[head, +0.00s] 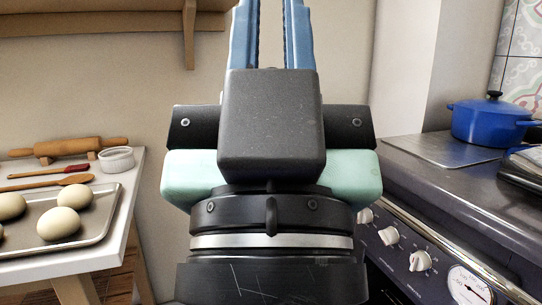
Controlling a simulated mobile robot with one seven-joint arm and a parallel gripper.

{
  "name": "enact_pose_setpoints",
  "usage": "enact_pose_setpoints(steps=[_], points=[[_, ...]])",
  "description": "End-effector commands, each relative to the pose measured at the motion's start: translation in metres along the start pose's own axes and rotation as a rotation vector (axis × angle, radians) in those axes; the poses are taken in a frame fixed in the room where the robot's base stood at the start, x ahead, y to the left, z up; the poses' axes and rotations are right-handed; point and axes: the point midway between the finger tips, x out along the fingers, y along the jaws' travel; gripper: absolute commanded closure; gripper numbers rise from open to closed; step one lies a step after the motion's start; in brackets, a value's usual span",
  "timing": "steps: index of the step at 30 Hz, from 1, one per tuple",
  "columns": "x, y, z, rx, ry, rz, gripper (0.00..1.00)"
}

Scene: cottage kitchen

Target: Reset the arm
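My gripper (271,35) rises in the middle of the head view, directly in front of the camera. Its two blue fingers point up and stand apart, with wall showing in the gap between them. The fingertips are cut off by the top edge of the picture. Nothing shows between the visible parts of the fingers. My dark wrist and the gripper body hide the middle of the scene behind them.
At left, a white table (122,228) holds a baking tray (112,213) with dough balls, a rolling pin (65,148), a ramekin (117,159) and a wooden spoon (60,183). At right is a stove (425,220) with a blue pot (490,122). A wooden shelf (110,22) hangs upper left.

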Motion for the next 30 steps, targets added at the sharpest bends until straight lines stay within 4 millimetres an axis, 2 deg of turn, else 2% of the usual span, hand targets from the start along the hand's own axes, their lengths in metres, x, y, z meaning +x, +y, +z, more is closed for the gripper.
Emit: enact_pose_setpoints(steps=[1, 30], points=[[0.024, 0.000, -0.023, 0.000, 0.000, 0.000, 0.82], [0.237, -0.001, -0.225, 0.001, 0.000, -0.002, 0.82]])
